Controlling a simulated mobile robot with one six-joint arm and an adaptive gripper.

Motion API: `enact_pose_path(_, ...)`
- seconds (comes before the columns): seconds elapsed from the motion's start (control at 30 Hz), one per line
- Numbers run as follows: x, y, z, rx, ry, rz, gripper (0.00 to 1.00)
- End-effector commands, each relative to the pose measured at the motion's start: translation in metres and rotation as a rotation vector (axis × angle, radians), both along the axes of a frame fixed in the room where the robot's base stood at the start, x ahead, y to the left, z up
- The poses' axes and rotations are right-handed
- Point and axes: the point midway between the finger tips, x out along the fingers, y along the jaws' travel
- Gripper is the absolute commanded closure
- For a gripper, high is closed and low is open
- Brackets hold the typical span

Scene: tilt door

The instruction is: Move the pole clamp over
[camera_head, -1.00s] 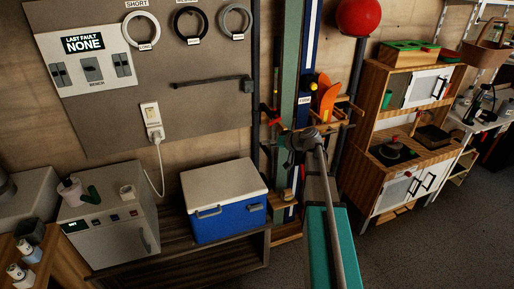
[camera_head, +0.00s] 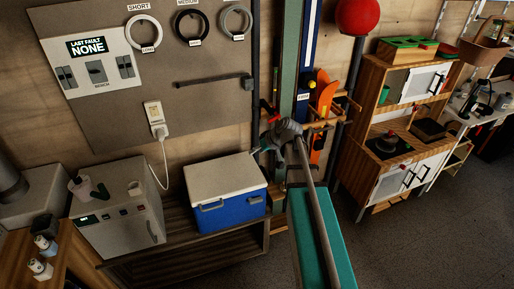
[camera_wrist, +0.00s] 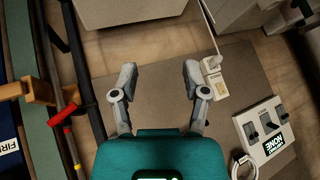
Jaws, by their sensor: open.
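A small red and dark fitting (camera_head: 267,107) sits by the dark upright pole (camera_head: 254,60) beside the board; it may be the pole clamp, but I cannot tell for sure. In the wrist view, red pieces (camera_wrist: 69,131) show along the dark poles at the left. My gripper (camera_head: 264,146) is in front of the poles, above the cooler's right end, and partly hides what is behind it. In the wrist view my gripper (camera_wrist: 158,74) is open with nothing between its fingers; the red pieces are left of it, outside the fingers.
A blue cooler (camera_head: 228,212) with a white lid stands on a dark bench, near a grey cabinet (camera_head: 122,229). A white plug (camera_head: 155,118) and fault panel (camera_head: 92,60) are on the board. A dark bar (camera_head: 210,81) juts across it. A toy kitchen (camera_head: 402,140) stands right; floor beside it is clear.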

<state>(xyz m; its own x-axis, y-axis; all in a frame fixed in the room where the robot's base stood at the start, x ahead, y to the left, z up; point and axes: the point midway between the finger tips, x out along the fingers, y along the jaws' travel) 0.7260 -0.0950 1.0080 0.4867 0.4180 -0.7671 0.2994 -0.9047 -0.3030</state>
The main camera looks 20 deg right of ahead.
Motion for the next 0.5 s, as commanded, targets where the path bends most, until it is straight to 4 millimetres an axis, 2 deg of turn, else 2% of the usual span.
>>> enact_pose_path(0.03, -0.004, 0.003, 0.005, -0.015, 0.009, 0.007, 0.41)
enact_pose_path(0.2, -0.011, 0.008, 0.008, -0.056, 0.033, 0.023, 0.41)
enact_pose_path(0.5, -0.015, 0.010, 0.008, -0.078, 0.047, 0.030, 0.41)
